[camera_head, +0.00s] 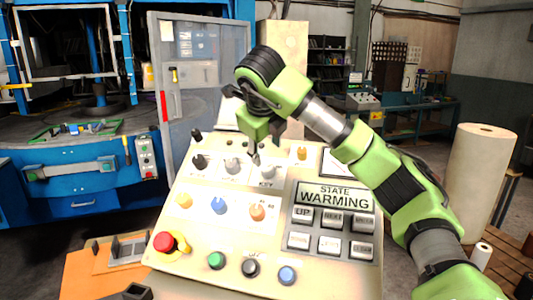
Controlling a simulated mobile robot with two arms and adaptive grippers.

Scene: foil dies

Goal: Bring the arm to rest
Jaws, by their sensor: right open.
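My right arm, green and black, comes in from the lower right and reaches over a cream control panel (178,228). My right gripper (256,160) points down over the panel's upper part, close to a grey knob (268,171); I cannot tell whether it touches it. The gripper is small and partly hidden behind the wrist. The panel has several knobs, a blue one (218,205), a red mushroom button (164,242), and green, black and blue buttons along the front.
A blue machine (60,200) stands at the left, with a grey door panel (205,75) behind the control panel. A large cream roll (480,175) stands at the right on wooden slats. An orange surface (85,275) with a grey bracket lies at the lower left.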

